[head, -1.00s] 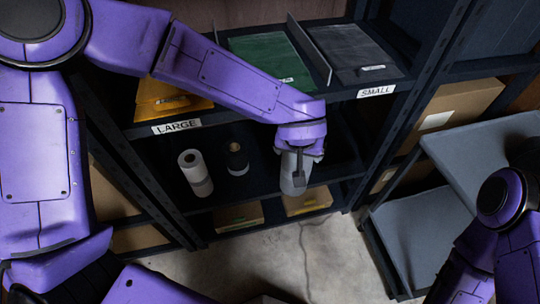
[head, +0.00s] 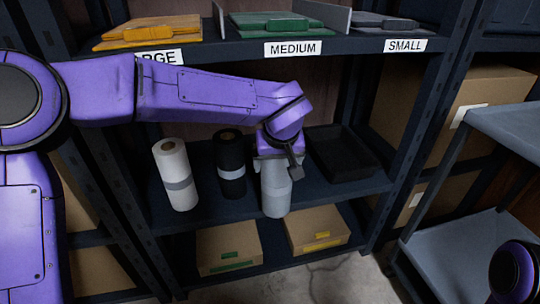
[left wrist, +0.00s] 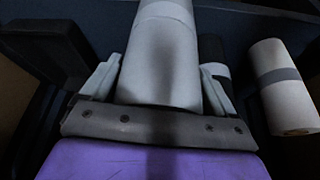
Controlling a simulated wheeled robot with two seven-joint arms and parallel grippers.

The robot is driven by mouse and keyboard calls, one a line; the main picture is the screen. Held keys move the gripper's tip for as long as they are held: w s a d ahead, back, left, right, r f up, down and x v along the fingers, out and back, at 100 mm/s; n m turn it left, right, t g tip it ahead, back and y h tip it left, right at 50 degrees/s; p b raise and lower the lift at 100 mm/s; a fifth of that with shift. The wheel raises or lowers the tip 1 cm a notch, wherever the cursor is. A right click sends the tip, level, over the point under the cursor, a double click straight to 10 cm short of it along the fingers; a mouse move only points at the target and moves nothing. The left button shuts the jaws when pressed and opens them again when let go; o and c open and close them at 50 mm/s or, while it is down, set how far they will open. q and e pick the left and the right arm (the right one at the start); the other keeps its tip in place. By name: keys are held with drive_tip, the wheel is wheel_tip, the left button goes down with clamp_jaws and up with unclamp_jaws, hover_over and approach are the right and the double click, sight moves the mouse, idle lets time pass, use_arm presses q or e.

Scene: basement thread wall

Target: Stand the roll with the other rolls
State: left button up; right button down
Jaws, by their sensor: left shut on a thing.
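My left gripper (head: 279,168) is shut on a pale grey roll (head: 275,195), which is upright at the middle shelf, right of the other rolls. I cannot tell whether its base touches the shelf. In the left wrist view the held roll (left wrist: 160,50) sits between both fingers. A white roll with a grey band (head: 174,162) and a black roll with a grey band (head: 231,163) stand on the shelf to its left. The white roll also shows at the right of the left wrist view (left wrist: 283,88). My right gripper is out of view.
A dark tray (head: 375,172) lies on the shelf right of the held roll. The upper shelf (head: 345,43) carries labelled stacks above my arm. Cardboard boxes (head: 229,245) sit below. A grey cart (head: 455,262) stands at the right.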

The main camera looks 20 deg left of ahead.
use_arm(q)
drive_tip(key=w+a+f+b, duration=0.1)
drive_tip(key=w+a+b, duration=0.2)
drive_tip(key=w, duration=0.8)
drive_tip(key=shift+a+f+b, duration=0.25)
drive_tip(key=shift+a+b, duration=0.1)
drive_tip(key=shift+a, duration=0.9)
drive_tip(key=shift+f, duration=0.1)
drive_tip(key=o, duration=1.5)
drive_tip(key=shift+s+d+r+p, duration=0.2)
drive_tip(key=shift+s+d+p, duration=0.65)
drive_tip(key=shift+s, duration=1)
drive_tip(key=shift+s+d+r+p, duration=0.2)
drive_tip(key=shift+s+d+p, duration=0.6)
drive_tip(key=shift+s, duration=1.05)
drive_tip(key=shift+s+d+r+p, duration=0.2)
drive_tip(key=shift+s+d+p, duration=0.35)
drive_tip(key=shift+s+d, duration=0.95)
